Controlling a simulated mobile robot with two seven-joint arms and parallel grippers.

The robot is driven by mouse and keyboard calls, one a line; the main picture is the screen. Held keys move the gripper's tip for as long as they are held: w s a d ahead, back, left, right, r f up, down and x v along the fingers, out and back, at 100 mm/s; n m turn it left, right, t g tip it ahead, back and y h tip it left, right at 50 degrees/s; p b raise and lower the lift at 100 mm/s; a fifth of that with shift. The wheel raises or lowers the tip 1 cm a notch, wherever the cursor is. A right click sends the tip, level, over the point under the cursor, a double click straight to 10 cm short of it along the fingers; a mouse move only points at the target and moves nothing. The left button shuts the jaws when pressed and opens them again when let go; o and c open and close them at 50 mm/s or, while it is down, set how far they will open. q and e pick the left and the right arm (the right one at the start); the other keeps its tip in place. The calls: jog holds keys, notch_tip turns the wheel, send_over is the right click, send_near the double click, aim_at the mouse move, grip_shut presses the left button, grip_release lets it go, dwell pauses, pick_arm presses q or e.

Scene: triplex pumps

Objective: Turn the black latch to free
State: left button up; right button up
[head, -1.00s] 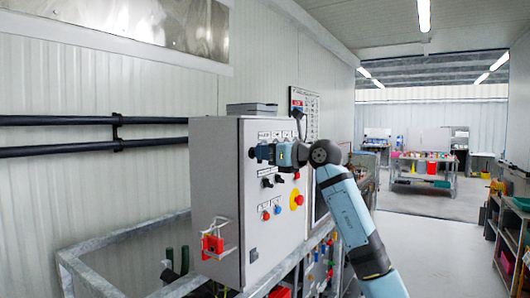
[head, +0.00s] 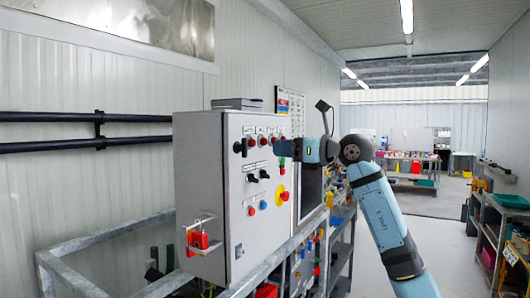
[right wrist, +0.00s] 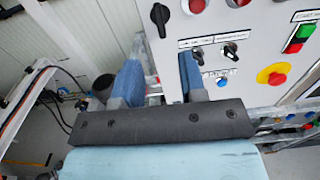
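A black latch (head: 240,147) sits at the upper left corner of the front of a grey control cabinet (head: 205,190). In the right wrist view the latch (right wrist: 160,18) is a black handle near the top edge, beyond the fingertips and not between them. My right gripper (head: 280,148) is in front of the panel, to the right of the latch and apart from it. In the right wrist view its blue fingers (right wrist: 160,75) are spread with nothing held between them. My left gripper is not in view.
Two small black selector switches (right wrist: 213,52) sit below the latch, with coloured buttons and a yellow-ringed red stop button (head: 282,193) to the right. A red padlocked switch (head: 200,240) is on the cabinet's side. Metal rails (head: 110,235) surround it.

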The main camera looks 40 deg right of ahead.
jog(key=shift+v, duration=1.75)
